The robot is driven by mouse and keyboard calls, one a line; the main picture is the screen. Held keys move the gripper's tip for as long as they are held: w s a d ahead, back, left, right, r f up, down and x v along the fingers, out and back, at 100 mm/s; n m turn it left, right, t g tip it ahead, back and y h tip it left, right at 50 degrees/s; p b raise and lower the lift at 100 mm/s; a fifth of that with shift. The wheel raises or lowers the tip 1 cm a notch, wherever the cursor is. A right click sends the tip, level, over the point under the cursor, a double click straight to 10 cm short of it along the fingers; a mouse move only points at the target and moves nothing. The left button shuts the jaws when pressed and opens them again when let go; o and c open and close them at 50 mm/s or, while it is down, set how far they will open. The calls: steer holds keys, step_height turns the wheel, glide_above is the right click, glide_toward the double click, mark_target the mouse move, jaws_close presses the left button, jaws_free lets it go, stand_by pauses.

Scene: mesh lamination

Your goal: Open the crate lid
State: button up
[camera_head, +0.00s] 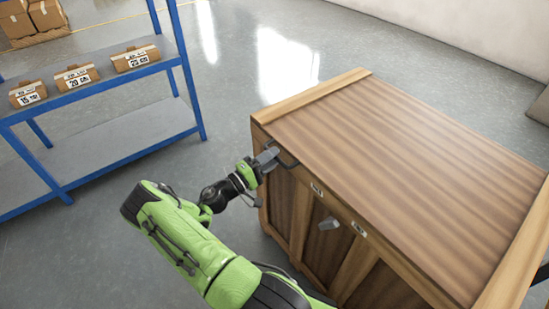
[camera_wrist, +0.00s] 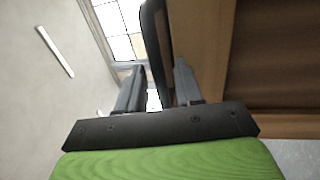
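The wooden crate (camera_head: 303,215) stands at the right in the head view, with its striped brown lid (camera_head: 400,170) lying flat on top. A dark handle (camera_head: 287,160) sits at the lid's front edge near the left corner. My gripper (camera_head: 268,156) is at this handle. In the wrist view, my gripper (camera_wrist: 157,88) has its two fingers apart, with the dark handle (camera_wrist: 156,45) between them. A gap shows between the left finger and the handle; contact with the right finger is unclear. A grey latch-like piece (camera_head: 328,223) is on the crate's front.
A blue shelf rack (camera_head: 110,85) stands at the left, with several small labelled cartons (camera_head: 78,77) on its upper shelf. Larger boxes (camera_head: 32,18) are at the back left. Grey floor (camera_head: 235,60) is clear between rack and crate.

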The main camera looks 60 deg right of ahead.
steer(key=shift+s+d+r, duration=0.15)
steer(key=shift+s+d, duration=0.15)
steer(key=shift+d, duration=0.3)
jaws_close()
